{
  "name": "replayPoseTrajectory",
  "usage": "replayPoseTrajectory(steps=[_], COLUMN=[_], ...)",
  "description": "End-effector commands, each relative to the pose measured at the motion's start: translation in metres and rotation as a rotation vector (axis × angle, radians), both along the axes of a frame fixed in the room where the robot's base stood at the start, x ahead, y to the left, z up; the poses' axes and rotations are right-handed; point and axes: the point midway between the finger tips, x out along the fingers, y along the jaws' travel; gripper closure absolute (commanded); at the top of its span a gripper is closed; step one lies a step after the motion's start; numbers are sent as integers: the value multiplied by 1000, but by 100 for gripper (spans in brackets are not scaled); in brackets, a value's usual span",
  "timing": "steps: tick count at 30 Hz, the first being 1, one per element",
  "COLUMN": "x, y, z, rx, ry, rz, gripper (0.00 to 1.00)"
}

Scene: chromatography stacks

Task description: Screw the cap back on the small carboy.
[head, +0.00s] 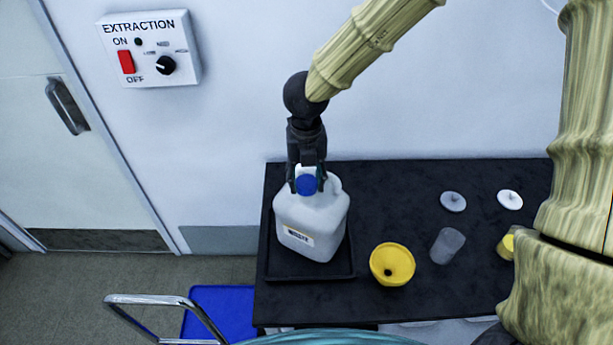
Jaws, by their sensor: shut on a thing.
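My gripper (307,184) points down from above and is shut on the blue cap. Whether the cap sits fully down on the neck's thread cannot be told from this view.
On the black bench (390,195), a yellow funnel (392,264), a grey cylinder (447,246), a yellow item (506,247) and two round lids (453,201) (510,199) lie right of the tray. A wall-mounted extraction switch box (150,48) and a metal rail (160,300) are at left.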

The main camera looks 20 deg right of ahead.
Motion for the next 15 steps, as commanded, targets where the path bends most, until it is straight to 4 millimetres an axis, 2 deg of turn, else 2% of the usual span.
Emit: replayPoseTrajectory(steps=[15], x=[0], y=[0], z=[-13], rx=[0], ry=[0], rz=[-1], gripper=[70])
